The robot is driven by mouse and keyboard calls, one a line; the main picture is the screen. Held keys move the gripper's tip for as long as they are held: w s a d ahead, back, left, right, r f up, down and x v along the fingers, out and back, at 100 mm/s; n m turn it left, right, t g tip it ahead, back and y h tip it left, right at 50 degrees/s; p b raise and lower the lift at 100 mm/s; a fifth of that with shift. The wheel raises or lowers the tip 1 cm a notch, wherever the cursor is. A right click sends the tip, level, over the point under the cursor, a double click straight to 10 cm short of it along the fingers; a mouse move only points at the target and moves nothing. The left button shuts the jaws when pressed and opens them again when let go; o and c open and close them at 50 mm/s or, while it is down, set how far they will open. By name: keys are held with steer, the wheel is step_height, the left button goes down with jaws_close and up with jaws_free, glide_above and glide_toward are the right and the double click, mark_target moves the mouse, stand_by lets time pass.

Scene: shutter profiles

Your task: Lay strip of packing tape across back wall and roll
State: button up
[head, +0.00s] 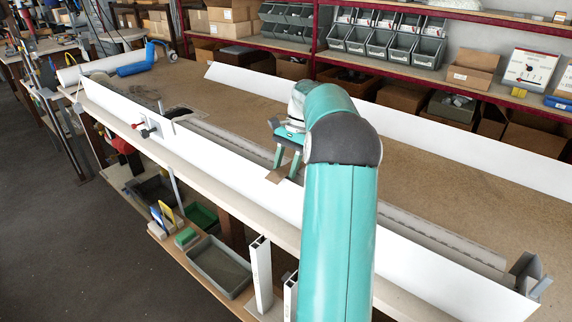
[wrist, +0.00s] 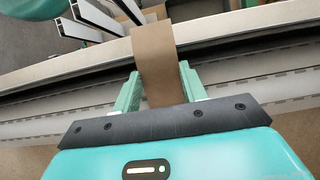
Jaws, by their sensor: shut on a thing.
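My gripper (head: 287,158) is at the long white channel on the bench, with its two green fingers pointing down. In the wrist view it (wrist: 158,88) is shut on a brown strip of packing tape (wrist: 153,62). The strip reaches from between the fingers across the white wall edge. The strip also shows in the head view (head: 277,175) at the top of the near white wall (head: 235,174). A grey slatted roll (head: 420,232) lies along the channel behind that wall; slotted slats (wrist: 245,92) show in the wrist view. Whether the tape touches the roll is hidden by my gripper.
A second long white panel (head: 455,150) lies on the bench behind the channel. A grey end bracket (head: 527,272) stands at the right end. A blue-handled tool (head: 140,65) lies at the far left. Bins and boxes fill the red shelves behind. Open bench (head: 240,100) lies between.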

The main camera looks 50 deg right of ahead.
steer(key=shift+f, duration=0.1)
steer(key=o, duration=1)
steer(key=shift+o, duration=0.2)
steer(key=v, duration=1.2)
